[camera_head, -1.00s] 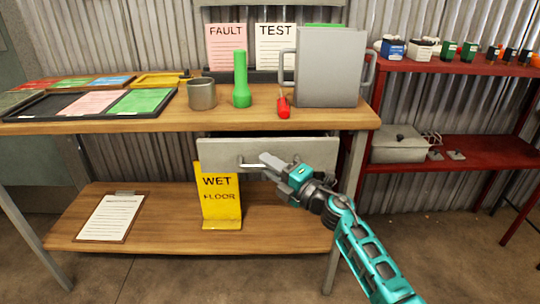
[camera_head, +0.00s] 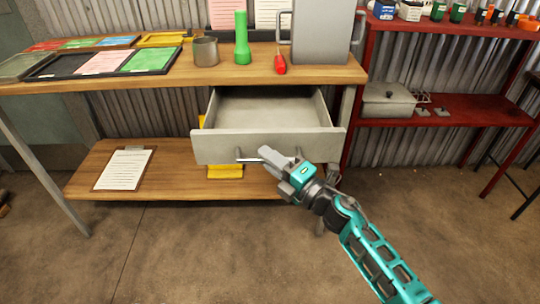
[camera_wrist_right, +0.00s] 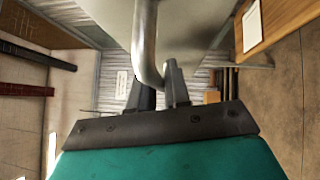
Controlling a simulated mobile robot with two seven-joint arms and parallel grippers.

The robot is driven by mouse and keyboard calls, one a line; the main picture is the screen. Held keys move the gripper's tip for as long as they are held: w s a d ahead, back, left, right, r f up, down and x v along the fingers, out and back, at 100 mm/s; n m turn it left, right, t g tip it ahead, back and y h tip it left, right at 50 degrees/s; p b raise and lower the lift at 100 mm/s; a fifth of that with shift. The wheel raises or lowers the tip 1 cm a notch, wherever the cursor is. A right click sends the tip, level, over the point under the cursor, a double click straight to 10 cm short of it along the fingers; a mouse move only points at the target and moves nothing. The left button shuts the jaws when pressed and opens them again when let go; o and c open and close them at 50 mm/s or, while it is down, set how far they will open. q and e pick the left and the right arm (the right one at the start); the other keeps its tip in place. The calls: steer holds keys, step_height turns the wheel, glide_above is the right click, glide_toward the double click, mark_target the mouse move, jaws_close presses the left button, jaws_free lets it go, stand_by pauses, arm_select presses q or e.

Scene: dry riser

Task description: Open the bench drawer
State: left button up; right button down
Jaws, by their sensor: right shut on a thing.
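The bench drawer (camera_head: 262,147) is grey and stands pulled out below the wooden bench top (camera_head: 130,78). Its inside shows and looks empty. My right gripper (camera_head: 268,156) is at the bar handle (camera_head: 248,160) on the drawer front. In the right wrist view the handle (camera_wrist_right: 145,45) comes down between the two fingers of my right gripper (camera_wrist_right: 160,85), which is shut on it. My left gripper is not in view.
On the bench top stand a metal cup (camera_head: 205,51), a green torch (camera_head: 242,38), a red screwdriver (camera_head: 280,62) and a grey case (camera_head: 320,32). A clipboard (camera_head: 124,169) lies on the lower shelf. A red shelf unit (camera_head: 440,109) stands at right. The floor in front is clear.

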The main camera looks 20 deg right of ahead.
steer(key=c, duration=1.2)
jaws_free()
steer(key=shift+s+d, duration=0.2)
steer(key=shift+s, duration=0.1)
steer(key=v, duration=1.2)
steer(key=shift+d, duration=0.1)
